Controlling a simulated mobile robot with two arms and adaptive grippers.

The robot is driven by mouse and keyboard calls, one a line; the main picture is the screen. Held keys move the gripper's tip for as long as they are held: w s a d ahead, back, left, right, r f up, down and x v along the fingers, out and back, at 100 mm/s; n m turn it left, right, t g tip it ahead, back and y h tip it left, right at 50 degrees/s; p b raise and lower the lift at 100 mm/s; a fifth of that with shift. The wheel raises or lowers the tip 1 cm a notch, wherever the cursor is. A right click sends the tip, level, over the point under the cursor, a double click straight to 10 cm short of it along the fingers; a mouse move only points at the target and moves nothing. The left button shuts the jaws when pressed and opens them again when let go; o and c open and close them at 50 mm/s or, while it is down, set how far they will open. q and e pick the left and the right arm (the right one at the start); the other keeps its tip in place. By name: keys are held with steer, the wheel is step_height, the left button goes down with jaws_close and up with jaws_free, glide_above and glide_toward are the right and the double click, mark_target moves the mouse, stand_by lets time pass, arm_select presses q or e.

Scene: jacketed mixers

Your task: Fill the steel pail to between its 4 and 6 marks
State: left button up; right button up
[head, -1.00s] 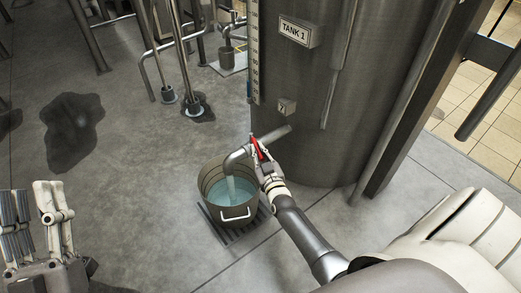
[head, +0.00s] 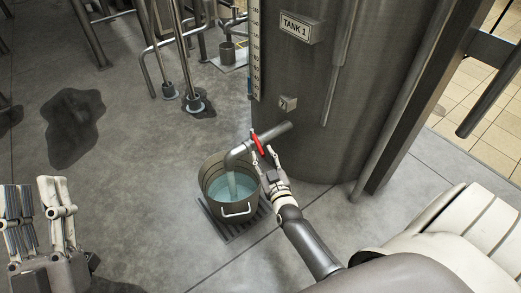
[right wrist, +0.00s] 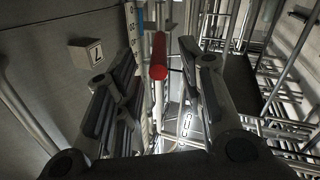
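The steel pail (head: 213,204) stands upright under the outlet pipe (head: 240,154) of Tank 1 (head: 330,90). A stream (head: 232,184) runs from the pipe into blue-tinted water (head: 243,190) in the pail. I cannot read the pail's marks. The red valve handle (head: 257,144) sits on the pipe. My right gripper (head: 264,153) is open just in front of it. In the right wrist view the red handle (right wrist: 158,56) shows beyond and between the spread fingers (right wrist: 162,85), seemingly not gripped. My left gripper (head: 38,190) is open and empty at the lower left.
The pail stands on a dark floor grate (head: 240,228). A level scale (head: 255,60) runs up the tank's side. A dark wet patch (head: 73,125) lies on the floor at left. Pipe stands (head: 193,100) rise at the back. The floor left of the pail is clear.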

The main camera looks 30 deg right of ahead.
steer(key=v, duration=0.7)
steer(key=shift+s, duration=0.15)
steer(key=shift+a+f, duration=0.1)
